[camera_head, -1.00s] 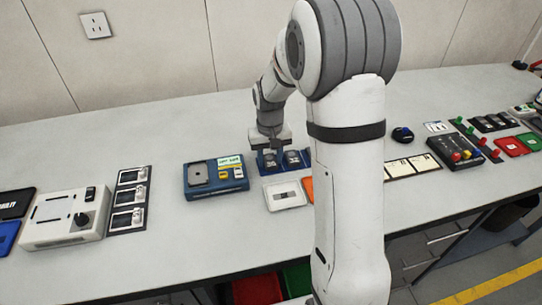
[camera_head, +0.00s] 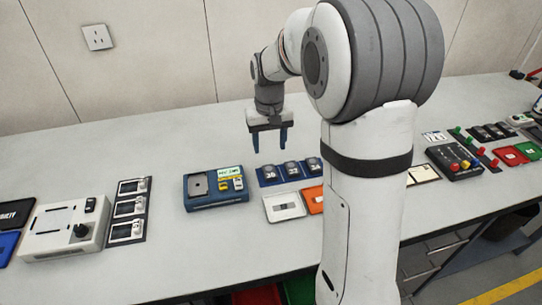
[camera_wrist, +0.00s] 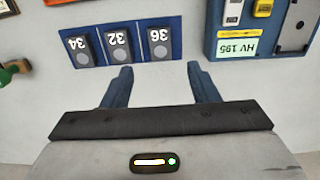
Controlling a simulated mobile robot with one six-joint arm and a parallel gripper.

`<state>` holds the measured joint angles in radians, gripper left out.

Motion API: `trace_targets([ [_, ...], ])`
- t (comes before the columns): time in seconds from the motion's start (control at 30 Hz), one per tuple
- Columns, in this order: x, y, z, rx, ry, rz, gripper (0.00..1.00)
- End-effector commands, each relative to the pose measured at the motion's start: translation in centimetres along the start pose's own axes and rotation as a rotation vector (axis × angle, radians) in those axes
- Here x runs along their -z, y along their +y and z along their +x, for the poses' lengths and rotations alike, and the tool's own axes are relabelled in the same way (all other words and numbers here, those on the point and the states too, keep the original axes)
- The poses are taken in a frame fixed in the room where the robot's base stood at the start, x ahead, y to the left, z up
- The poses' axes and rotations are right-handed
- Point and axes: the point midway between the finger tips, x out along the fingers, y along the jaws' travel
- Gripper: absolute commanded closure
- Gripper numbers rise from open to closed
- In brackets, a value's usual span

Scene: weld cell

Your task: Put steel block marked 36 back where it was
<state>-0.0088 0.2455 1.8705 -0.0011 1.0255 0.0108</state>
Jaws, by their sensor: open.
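The steel block marked 36 (camera_wrist: 159,44) sits in an end slot of the blue rack (camera_wrist: 176,27). It also shows in the head view (camera_head: 270,173), at the left end of the rack. The blocks marked 32 (camera_wrist: 119,46) and 34 (camera_wrist: 82,49) sit beside it in the same rack. My gripper (camera_head: 269,152) is open and empty, raised above the table behind the rack. In the wrist view its two blue fingers (camera_wrist: 158,82) stand apart with nothing between them, and the rack lies beyond their tips.
A blue case (camera_head: 201,204) with a grey device, yellow parts and a label stands left of the rack. A white tray (camera_head: 271,215) and an orange tray (camera_head: 312,208) lie in front. A green-topped item (camera_wrist: 12,70) shows at the wrist view's left edge. Table behind the rack is clear.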

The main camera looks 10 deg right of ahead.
Motion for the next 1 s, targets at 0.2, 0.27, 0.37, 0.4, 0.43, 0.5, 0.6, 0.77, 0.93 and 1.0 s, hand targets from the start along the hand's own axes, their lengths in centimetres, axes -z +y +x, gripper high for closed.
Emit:
trace_targets([
  [0.2,-0.1,0.0,-2.4,0.0,0.002,-0.001,0.46],
  [0.27,-0.5,0.0,-2.8,0.0,0.005,-0.001,0.46],
  [0.37,-2.1,0.0,-3.6,0.0,0.022,-0.001,0.46],
  [0.4,-3.1,0.0,-4.0,0.0,0.033,-0.001,0.46],
  [0.43,-4.0,0.0,-4.3,0.0,0.043,-0.001,0.46],
  [0.5,-6.5,0.0,-4.9,0.0,0.066,-0.002,0.46],
  [0.6,-10.2,0.0,-5.3,0.0,0.1,-0.003,0.46],
  [0.77,-15.9,0.0,-5.1,-0.001,0.156,-0.004,0.46],
  [0.93,-20.4,0.0,-4.0,-0.001,0.198,-0.005,0.46],
  [1.0,-21.5,0.0,-3.7,-0.001,0.211,-0.005,0.46],
])
